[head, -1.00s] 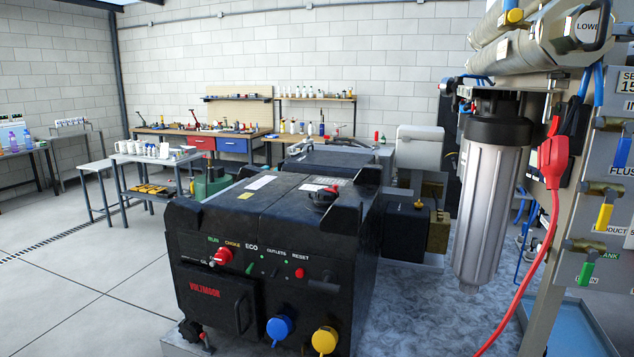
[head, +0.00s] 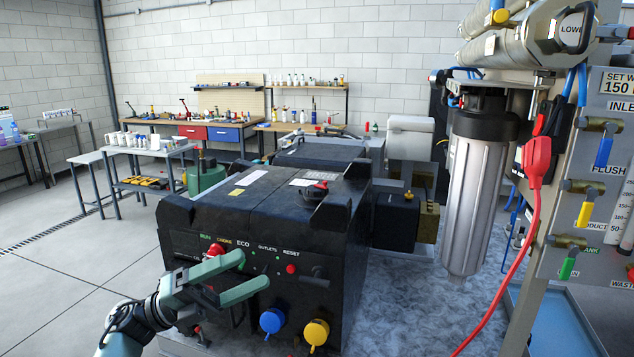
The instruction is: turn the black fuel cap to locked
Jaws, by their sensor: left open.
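The black fuel cap (head: 315,191), with a red part on it, sits on top of the black generator (head: 268,208) near its right side. Whether it is locked is too small to tell. My left gripper (head: 255,272) is in front of the generator's control panel, with its greenish fingers apart and nothing seen between them. It is below and to the left of the cap, well apart from it. It hides part of the panel near the red knob (head: 215,250). My right gripper is not in view.
A grey filter housing (head: 474,200) hangs to the right, with a red clamp and cable (head: 537,160) beside it. A valve panel (head: 590,150) stands at the far right. Blue (head: 272,320) and yellow (head: 316,332) outlet covers are low on the generator. Space above the cap is clear.

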